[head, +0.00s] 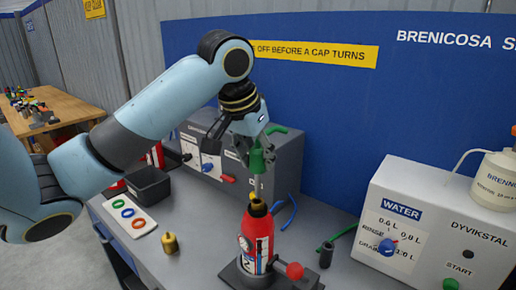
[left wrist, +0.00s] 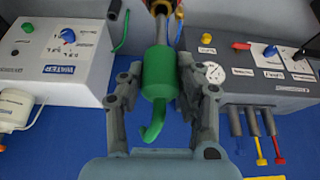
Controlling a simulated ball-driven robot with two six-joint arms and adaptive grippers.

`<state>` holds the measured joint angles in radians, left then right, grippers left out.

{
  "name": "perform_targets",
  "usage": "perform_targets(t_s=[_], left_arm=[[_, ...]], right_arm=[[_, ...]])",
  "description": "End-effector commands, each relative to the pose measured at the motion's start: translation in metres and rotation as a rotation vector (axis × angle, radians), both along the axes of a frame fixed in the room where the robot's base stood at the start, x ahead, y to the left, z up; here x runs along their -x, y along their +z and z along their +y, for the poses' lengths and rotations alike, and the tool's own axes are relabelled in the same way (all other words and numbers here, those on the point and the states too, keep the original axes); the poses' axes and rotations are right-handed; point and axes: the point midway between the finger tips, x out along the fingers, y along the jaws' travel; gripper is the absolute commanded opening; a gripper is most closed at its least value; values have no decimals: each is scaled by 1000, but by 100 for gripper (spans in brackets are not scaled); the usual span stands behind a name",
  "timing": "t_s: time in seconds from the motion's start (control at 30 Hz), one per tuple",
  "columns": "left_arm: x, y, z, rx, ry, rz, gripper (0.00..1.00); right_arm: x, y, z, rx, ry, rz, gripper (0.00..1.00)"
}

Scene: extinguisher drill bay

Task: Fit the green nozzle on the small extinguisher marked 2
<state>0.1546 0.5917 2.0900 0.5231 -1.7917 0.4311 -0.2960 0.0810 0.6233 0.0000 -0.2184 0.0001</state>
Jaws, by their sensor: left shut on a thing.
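The small red extinguisher (head: 263,240) stands upright on the bench, with a black-and-white label showing a 2 and a yellow collar on top. It sits in a dark holder (head: 240,275). My left gripper (head: 258,160) is shut on the green nozzle (head: 257,161), above the extinguisher's top. In the left wrist view the nozzle (left wrist: 157,75) lies between the two fingers, its hooked spout toward the camera. A grey stem shows between nozzle and collar; I cannot tell whether they touch. My right gripper is not in view.
A white water box (head: 440,225) with knobs stands at right, a grey control box (head: 285,160) behind the nozzle. A brass fitting (head: 170,243), a tray of coloured rings (head: 130,216) and a black bin (head: 149,186) are at left. A red ball-topped lever (head: 294,271) is beside the extinguisher.

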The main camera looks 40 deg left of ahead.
Motion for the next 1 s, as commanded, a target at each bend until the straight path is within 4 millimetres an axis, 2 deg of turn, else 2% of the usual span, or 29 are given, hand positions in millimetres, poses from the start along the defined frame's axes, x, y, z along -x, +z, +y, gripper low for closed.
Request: perform_targets(t_s=[1.0], left_arm=[[0, -57, 0, 0, 0, -1, 0]], right_arm=[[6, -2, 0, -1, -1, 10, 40]])
